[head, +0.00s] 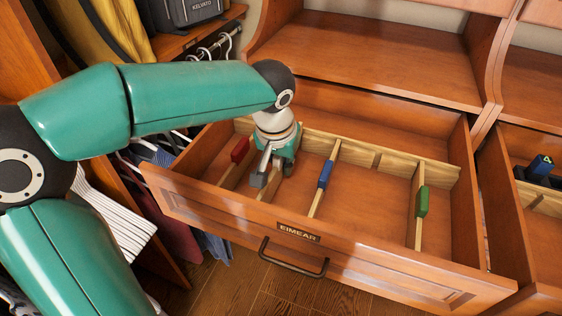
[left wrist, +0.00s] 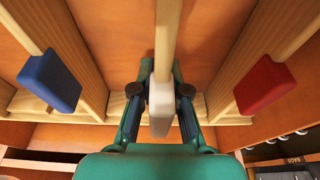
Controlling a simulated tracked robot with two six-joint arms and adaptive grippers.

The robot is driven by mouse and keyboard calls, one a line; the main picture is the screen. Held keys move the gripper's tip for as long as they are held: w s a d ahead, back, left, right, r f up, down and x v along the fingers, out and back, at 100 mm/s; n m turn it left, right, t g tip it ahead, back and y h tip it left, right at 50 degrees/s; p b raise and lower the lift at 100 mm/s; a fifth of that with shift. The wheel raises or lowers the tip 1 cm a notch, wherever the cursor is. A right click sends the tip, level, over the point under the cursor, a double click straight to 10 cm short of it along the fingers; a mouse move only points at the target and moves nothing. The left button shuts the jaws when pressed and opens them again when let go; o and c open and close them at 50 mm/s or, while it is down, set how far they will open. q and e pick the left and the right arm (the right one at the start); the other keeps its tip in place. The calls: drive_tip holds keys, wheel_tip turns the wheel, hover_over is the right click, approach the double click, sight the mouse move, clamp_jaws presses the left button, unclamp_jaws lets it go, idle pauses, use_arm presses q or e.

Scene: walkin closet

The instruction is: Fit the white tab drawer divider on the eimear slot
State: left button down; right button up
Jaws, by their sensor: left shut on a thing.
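The open drawer labelled EIMEAR (head: 298,231) has a pale slotted wooden rail (head: 350,152) along its back. My left gripper (head: 273,172) reaches down into it, between the red-tab divider (head: 240,149) and the blue-tab divider (head: 326,174). In the left wrist view the gripper (left wrist: 160,92) is shut on the white tab (left wrist: 160,108) of a pale wooden divider (left wrist: 167,30). The divider runs lengthwise between the blue tab (left wrist: 50,80) and the red tab (left wrist: 264,87). In the head view the gripper mostly hides it; I cannot tell whether it is seated. My right gripper is out of view.
A green-tab divider (head: 421,201) stands farther right in the drawer. A dark notch (head: 376,160) shows in the back rail between blue and green. Another open drawer (head: 546,195) is at the right. Hanging clothes (head: 118,222) are at the left.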

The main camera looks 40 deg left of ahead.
use_arm(q)
drive_tip(key=shift+f+b, duration=0.55)
drive_tip(key=shift+f, duration=0.2)
drive_tip(key=shift+f, duration=0.1)
drive_tip(key=c, duration=1.1)
unclamp_jaws()
drive_tip(key=v, duration=1.2)
